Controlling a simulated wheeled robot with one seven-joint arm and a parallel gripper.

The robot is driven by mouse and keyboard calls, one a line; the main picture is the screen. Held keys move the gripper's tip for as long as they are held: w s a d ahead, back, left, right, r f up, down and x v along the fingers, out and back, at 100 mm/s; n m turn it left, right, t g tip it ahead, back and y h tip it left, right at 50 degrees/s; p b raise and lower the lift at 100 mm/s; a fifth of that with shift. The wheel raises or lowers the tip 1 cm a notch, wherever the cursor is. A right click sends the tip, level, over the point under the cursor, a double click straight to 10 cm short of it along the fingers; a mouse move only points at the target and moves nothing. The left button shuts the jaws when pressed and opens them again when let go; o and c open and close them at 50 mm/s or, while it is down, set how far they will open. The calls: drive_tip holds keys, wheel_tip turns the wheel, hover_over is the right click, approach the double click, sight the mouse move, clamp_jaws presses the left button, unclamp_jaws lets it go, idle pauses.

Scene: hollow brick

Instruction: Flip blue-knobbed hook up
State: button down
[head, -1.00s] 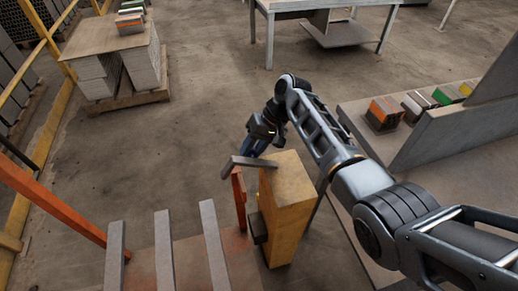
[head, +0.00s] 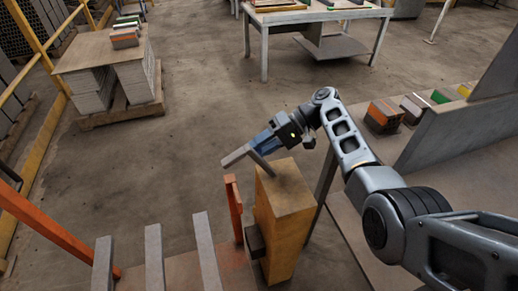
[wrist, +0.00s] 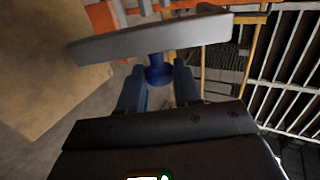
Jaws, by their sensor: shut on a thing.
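The hook is a grey angled bar (head: 263,163) at the top of a yellow post (head: 288,215). In the head view it rises from the post top toward the upper left, and its bent end points left and down. In the wrist view the grey bar (wrist: 150,38) crosses the upper middle, with the blue knob (wrist: 157,74) below it. My gripper (head: 262,142) is behind the hook in the head view. Its two blue fingers (wrist: 157,82) stand on both sides of the knob and are shut on it. The knob is hidden in the head view.
An orange upright (head: 234,208) stands just left of the post. Several grey bars (head: 207,250) and an orange rail (head: 50,222) lie at the lower left. A bench with bricks (head: 440,140) is at the right. Open floor (head: 190,130) lies beyond the post.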

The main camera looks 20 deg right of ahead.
idle(0.3)
drive_tip(key=c, duration=0.8)
unclamp_jaws()
